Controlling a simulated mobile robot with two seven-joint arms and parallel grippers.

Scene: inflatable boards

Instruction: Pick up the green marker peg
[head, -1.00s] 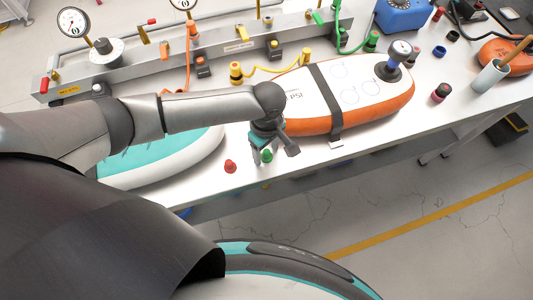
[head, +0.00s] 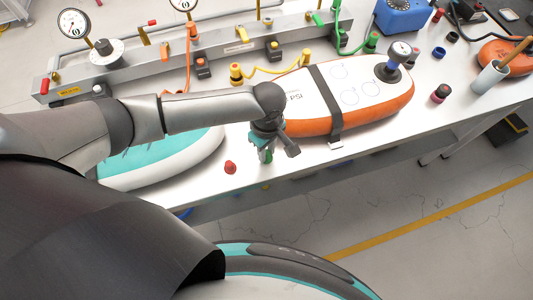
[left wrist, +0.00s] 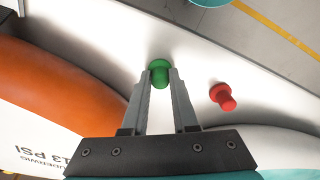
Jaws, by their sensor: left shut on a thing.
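The green marker peg (left wrist: 159,70) is between the fingertips of my left gripper (left wrist: 161,82), which is shut on it, in the left wrist view. In the head view my left gripper (head: 266,152) is low at the table's front edge, in front of the orange and white board. The green peg (head: 267,157) is mostly hidden there by the fingers. I cannot tell if the peg still touches the table. My right gripper is in neither view.
A red peg (head: 230,167) stands to the left of the gripper; it also shows in the left wrist view (left wrist: 223,97). The orange and white board (head: 375,112) and a teal and white board (head: 190,150) flank the gripper. A metal manifold (head: 130,77) runs along the back.

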